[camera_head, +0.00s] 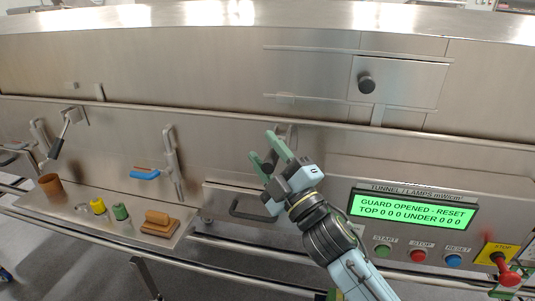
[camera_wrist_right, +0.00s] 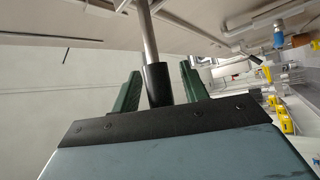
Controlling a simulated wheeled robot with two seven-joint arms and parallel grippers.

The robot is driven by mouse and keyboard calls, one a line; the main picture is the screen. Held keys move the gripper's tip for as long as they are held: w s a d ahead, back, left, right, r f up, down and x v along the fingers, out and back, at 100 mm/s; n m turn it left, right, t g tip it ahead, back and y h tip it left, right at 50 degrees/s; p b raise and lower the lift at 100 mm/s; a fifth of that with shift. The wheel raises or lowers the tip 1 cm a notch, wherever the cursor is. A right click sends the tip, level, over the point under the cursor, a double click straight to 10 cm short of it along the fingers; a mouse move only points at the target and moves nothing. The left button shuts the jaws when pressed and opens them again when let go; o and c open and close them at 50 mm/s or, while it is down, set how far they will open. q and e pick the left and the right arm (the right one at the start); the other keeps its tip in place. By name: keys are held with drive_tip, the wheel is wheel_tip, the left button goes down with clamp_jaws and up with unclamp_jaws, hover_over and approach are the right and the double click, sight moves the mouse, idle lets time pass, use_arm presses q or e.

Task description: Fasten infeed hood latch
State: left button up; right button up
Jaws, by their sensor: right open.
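My right gripper (camera_head: 266,150) is at the middle of the tunnel front, just below the long rail, with its green fingers apart. In the right wrist view, a metal latch lever (camera_wrist_right: 148,36) with a black grip (camera_wrist_right: 156,84) stands between the open fingers (camera_wrist_right: 158,88). The fingers do not appear closed on it. In the head view, my gripper mostly hides this lever; a bit of metal bracket (camera_head: 291,131) shows behind the fingertips. A similar latch lever with a black grip (camera_head: 56,148) is at the far left. My left gripper is not in view.
A dark drawer handle (camera_head: 245,210) is beside my gripper. A tray (camera_head: 150,240) at left holds a brush and small items.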

drive_tip(key=shift+s, duration=0.1)
drive_tip(key=b+v, duration=0.2)
drive_tip(key=v, duration=1.1)
drive_tip(key=shift+s+d, duration=0.1)
